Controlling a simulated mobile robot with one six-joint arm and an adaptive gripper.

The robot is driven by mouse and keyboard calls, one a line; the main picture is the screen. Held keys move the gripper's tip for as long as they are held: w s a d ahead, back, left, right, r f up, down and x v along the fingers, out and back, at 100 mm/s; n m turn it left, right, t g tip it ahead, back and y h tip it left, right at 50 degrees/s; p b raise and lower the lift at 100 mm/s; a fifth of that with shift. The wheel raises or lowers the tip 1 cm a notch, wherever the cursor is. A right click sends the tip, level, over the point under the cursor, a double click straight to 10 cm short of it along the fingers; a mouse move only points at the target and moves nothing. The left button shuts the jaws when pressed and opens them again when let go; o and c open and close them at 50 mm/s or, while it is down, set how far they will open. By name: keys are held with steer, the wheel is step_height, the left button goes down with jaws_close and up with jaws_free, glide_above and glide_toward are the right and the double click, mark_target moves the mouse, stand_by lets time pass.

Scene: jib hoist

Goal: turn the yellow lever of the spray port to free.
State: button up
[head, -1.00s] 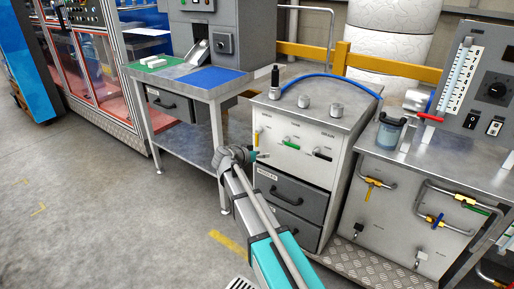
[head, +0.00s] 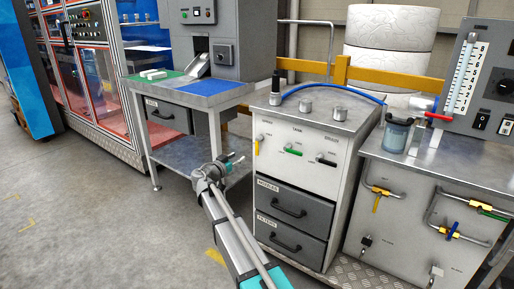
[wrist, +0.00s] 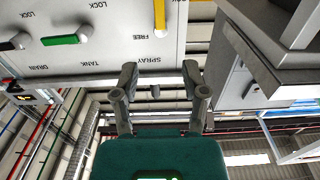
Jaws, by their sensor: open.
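The yellow lever (head: 258,146) of the spray port is at the left end of the pale cabinet's front panel (head: 305,165). It stands upright in the head view. In the wrist view the yellow lever (wrist: 160,16) enters from the top edge, in line with the words FREE and SPRAY; its upper part is cut off. My gripper (head: 236,158) is to the left of the cabinet in the head view, apart from the lever. In the wrist view my gripper (wrist: 160,84) is open and empty, with its fingers below the lever.
A green lever (head: 293,151) and a black lever (head: 326,161) lie sideways to the right on the same panel. Drawers (head: 290,205) with handles are below. A metal table (head: 190,92) stands left of the cabinet, and a piped bench (head: 400,205) stands right. Floor at left is clear.

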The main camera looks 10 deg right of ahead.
mark_target(256, 145)
steer(key=x, duration=1.3)
steer(key=shift+w+d, duration=0.25)
steer(key=shift+d, duration=0.05)
jaws_close()
stand_by(0.3)
